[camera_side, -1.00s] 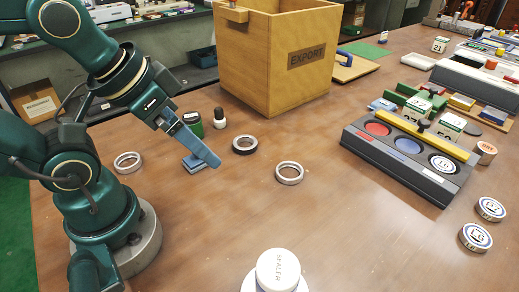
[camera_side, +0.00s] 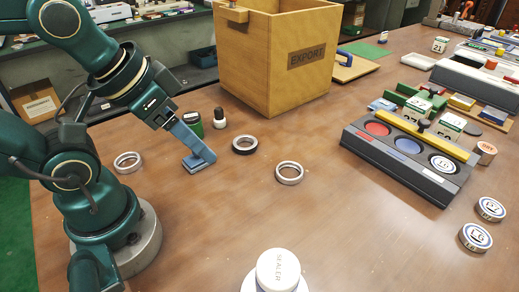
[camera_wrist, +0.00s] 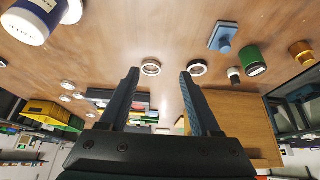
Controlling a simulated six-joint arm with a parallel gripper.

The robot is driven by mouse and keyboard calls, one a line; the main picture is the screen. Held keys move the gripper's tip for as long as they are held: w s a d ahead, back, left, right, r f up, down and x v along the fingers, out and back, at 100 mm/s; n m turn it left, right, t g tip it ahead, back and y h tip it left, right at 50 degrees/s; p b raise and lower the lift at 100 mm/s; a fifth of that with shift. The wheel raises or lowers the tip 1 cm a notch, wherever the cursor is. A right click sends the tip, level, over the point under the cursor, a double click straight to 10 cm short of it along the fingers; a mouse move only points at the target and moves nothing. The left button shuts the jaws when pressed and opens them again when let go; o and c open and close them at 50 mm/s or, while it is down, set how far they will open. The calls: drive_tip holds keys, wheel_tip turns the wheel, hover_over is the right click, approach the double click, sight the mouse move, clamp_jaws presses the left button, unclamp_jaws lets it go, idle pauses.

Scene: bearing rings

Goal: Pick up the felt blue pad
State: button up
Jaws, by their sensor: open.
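The felt blue pad (camera_side: 192,165) lies on the brown table at left centre in the side view, partly hidden behind my fingers. In the wrist view the blue pad (camera_wrist: 222,36) is whole, a square with a blue knob on top, near the upper right. My gripper (camera_side: 205,154) slants down over the pad in the side view; contact cannot be told. In the wrist view my gripper (camera_wrist: 158,78) is open with nothing held between its fingers, and the pad is outside them, above and right of the right finger.
A green can (camera_side: 194,126) and a white bottle with black parts (camera_side: 219,119) stand just behind the pad. A dark ring (camera_side: 245,145) and silver rings (camera_side: 289,173) (camera_side: 128,162) lie nearby. The wooden EXPORT crate (camera_side: 280,60) stands behind.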

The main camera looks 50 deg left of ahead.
wheel_tip(320, 180, up, 5)
drive_tip(key=m+g+y, duration=0.4)
drive_tip(key=m+y, duration=1)
drive_tip(key=m, duration=0.6)
hover_over(200, 160)
drive_tip(key=f, duration=1.8)
drive_tip(key=shift+d, duration=0.3)
drive_tip(key=shift+f, duration=0.35)
drive_tip(key=shift+a+f, duration=0.15)
drive_tip(key=shift+a, duration=0.15)
drive_tip(key=shift+h, duration=0.3)
drive_tip(key=shift+x, duration=2.25)
